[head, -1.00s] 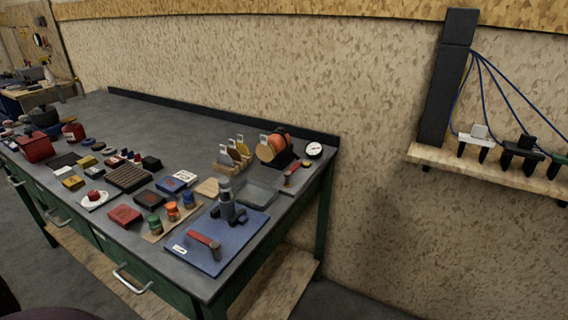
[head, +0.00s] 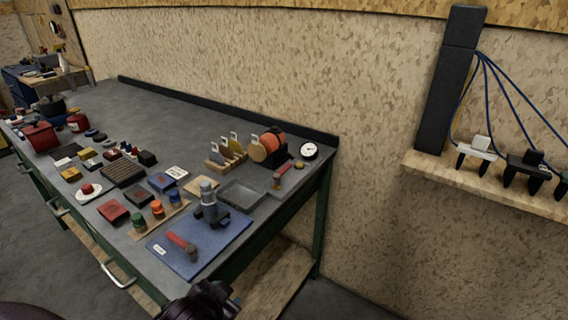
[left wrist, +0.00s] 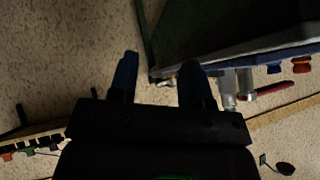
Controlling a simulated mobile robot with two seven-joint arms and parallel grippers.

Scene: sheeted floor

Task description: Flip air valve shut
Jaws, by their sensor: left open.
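The air valve has a grey upright body (head: 209,203) and a red lever handle (head: 181,243). It is mounted on a blue board (head: 215,250) at the near right corner of the bench. The handle points toward the board's near left side. In the left wrist view the red handle (left wrist: 270,90) and grey fitting show at the right, outside the fingers. My left gripper (left wrist: 160,75) is open with nothing between its fingers, apart from the valve. A dark part of my arm shows at the bottom of the head view. My right gripper is not in view.
A grey tray (head: 242,192), a scraper rack and a gauge (head: 309,150) stand behind the valve. A wall shelf (head: 470,183) with cabled plugs is at right.

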